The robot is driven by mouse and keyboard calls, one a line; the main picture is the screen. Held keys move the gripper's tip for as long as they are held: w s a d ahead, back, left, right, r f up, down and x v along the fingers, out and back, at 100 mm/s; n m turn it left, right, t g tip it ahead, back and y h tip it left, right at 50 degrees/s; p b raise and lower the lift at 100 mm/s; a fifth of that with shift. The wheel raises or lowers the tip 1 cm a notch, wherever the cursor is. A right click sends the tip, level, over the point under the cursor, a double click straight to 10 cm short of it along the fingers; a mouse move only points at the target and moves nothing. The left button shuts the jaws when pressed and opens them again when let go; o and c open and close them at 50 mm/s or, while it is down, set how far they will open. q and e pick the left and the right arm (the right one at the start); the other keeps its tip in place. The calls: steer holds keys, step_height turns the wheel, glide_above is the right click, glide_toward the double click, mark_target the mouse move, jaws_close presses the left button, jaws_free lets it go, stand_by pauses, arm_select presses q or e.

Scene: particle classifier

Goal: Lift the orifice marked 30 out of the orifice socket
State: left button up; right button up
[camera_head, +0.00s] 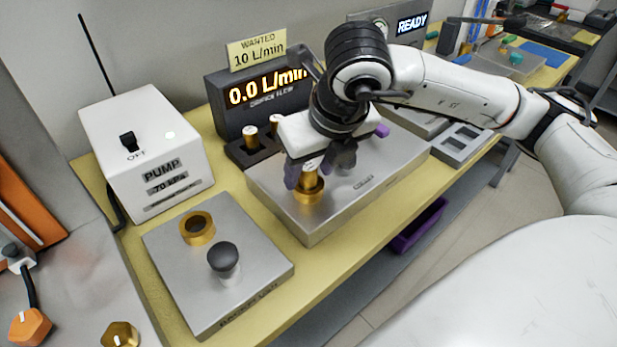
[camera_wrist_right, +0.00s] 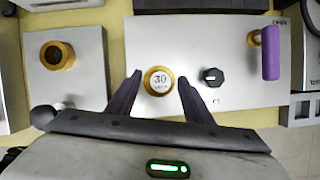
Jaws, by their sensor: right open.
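The orifice marked 30 (camera_wrist_right: 158,79) is a brass piece with a white top, seen between the purple fingers of my right gripper (camera_wrist_right: 154,88) in the right wrist view. In the head view the brass orifice and socket (camera_head: 308,190) show on the grey metal box (camera_head: 268,195), partly hidden by the gripper. My right gripper (camera_head: 312,178) is open, pointing down, with a finger on each side of the orifice top. Whether either finger touches it cannot be told. My left gripper is not in view.
A rack (camera_head: 250,150) with brass-and-white pieces stands behind the box. The white pump box (camera_head: 146,155) reads OFF. A plate (camera_head: 190,270) holds a brass ring (camera_head: 197,228) and a black-topped knob (camera_head: 224,258). The flow display (camera_head: 262,95) reads 0.0 L/min.

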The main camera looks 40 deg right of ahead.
jaws_close()
